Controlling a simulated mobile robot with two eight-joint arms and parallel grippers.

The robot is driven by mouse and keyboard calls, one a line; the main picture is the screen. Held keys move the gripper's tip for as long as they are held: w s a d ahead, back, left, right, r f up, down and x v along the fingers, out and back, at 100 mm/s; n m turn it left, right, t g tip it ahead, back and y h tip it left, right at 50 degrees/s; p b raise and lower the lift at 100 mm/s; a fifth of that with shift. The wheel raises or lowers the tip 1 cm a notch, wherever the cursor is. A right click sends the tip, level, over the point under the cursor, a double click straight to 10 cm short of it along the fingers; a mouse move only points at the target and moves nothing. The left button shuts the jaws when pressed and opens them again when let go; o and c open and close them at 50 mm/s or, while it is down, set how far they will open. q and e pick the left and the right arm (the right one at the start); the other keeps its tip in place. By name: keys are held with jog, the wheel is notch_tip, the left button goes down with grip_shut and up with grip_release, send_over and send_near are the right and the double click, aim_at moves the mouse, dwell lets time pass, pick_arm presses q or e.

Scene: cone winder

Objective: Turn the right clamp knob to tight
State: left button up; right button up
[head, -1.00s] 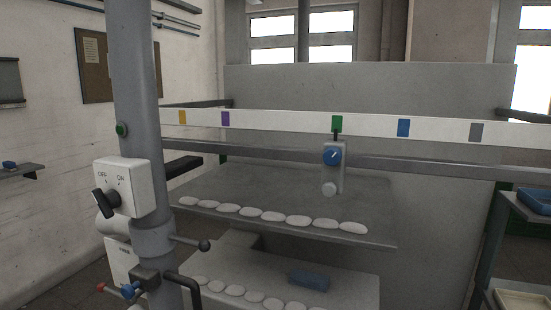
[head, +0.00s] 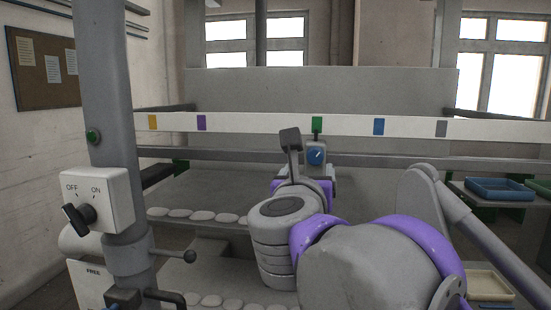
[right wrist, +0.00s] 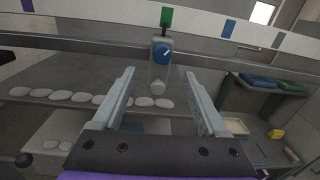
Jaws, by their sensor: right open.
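A clamp with a blue knob (head: 316,155) sits on the grey rail below a white strip, just under the green mark (head: 317,124). A white line on the knob points up and to the right. My right gripper (right wrist: 159,72) is open and empty. The clamp appears between its two fingers in that view, beyond the tips with no visible contact. In the head view my right arm hides the clamp's lower part and the fingers. My left gripper is not in view.
A grey post with an OFF/ON switch box (head: 97,203) stands at the left, with a ball-ended lever (head: 188,256). Pale oval pieces (head: 200,215) line the shelf edge below the rail. Blue trays (head: 500,190) sit on a rack at the right.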

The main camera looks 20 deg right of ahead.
aim_at(315, 157)
jog(key=p+x, duration=0.1)
jog(key=x, duration=1)
jog(key=shift+s+d, duration=0.15)
jog(key=shift+s, duration=0.05)
jog(key=shift+c, duration=0.2)
grip_shut()
